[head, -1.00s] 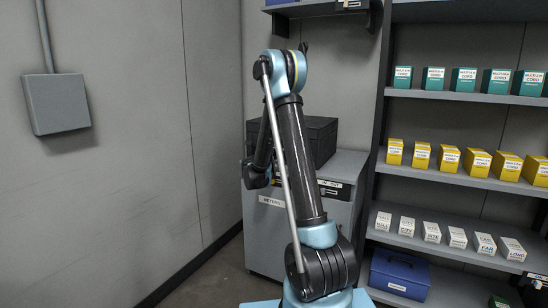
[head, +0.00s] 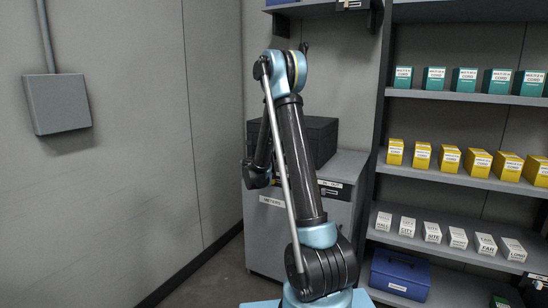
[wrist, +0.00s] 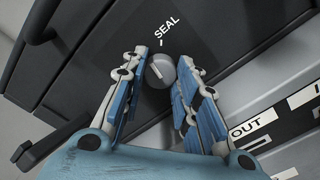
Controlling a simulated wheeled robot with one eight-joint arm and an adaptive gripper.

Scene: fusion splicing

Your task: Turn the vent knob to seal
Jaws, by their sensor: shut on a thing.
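The round grey vent knob (wrist: 161,74) shows in the wrist view on the dark face of a black case (wrist: 95,50). A white "SEAL" label (wrist: 167,27) with a short tick mark lies just above it. A small light mark on the knob points up and left, off the tick. My gripper (wrist: 164,68) has its blue-padded fingers on either side of the knob, shut on it. In the head view the black case (head: 318,140) sits on a grey cabinet, partly behind my arm; the knob and fingers are hidden there.
The grey cabinet (head: 345,172) carries label strips, one reading "OUT" (wrist: 252,124). A dark handle (wrist: 40,22) is at the upper left of the wrist view. Shelves (head: 450,176) with boxes stand on the right; a blue box (head: 400,277) sits low. A wall is on the left.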

